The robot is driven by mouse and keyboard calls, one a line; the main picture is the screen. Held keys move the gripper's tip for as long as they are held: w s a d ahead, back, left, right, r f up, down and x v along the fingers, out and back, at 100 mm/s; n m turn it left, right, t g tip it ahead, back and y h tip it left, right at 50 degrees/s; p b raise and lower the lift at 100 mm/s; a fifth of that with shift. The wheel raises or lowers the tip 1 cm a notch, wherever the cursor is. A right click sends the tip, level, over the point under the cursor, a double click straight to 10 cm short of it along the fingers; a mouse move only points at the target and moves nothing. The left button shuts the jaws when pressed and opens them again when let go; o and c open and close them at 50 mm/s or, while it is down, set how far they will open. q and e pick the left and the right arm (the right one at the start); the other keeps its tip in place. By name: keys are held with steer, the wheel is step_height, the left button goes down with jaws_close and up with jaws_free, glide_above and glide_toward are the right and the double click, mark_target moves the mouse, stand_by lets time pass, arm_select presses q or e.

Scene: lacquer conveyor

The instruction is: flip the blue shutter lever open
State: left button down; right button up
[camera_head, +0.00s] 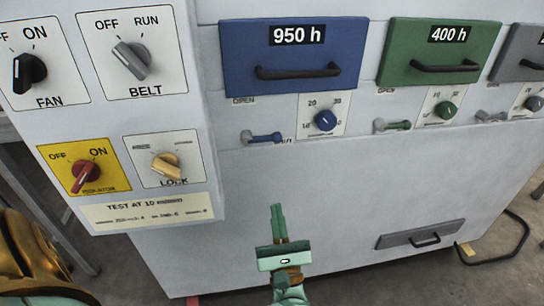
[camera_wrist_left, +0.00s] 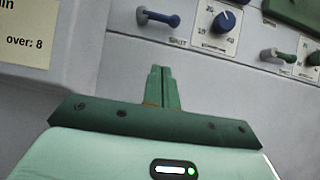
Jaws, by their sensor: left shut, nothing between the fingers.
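The blue shutter lever (camera_head: 263,137) is a short horizontal bar with a knob, below the blue 950 h drawer. It also shows at the top of the left wrist view (camera_wrist_left: 159,18). Its stem points right, toward the SHUT marking. My left gripper (camera_head: 277,210) is green, shut and empty, in front of the plain panel below the lever. In the left wrist view the closed fingers (camera_wrist_left: 161,72) point up, a little below the lever and apart from it. My right gripper is not in view.
The blue drawer (camera_head: 292,52) with its black handle is above the lever. A blue dial (camera_head: 325,121) sits just right of it. A green lever (camera_head: 392,126) is further right. The switch box (camera_head: 180,90) juts out at left. The panel below the lever is clear.

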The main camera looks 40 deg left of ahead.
arm_select(q)
steer(key=shift+a, duration=0.1)
glide_toward(262, 137)
steer(key=w+a, duration=0.4)
steer(key=w, duration=0.1)
steer(key=shift+d+r, duration=0.1)
steer(key=shift+r, duration=0.65)
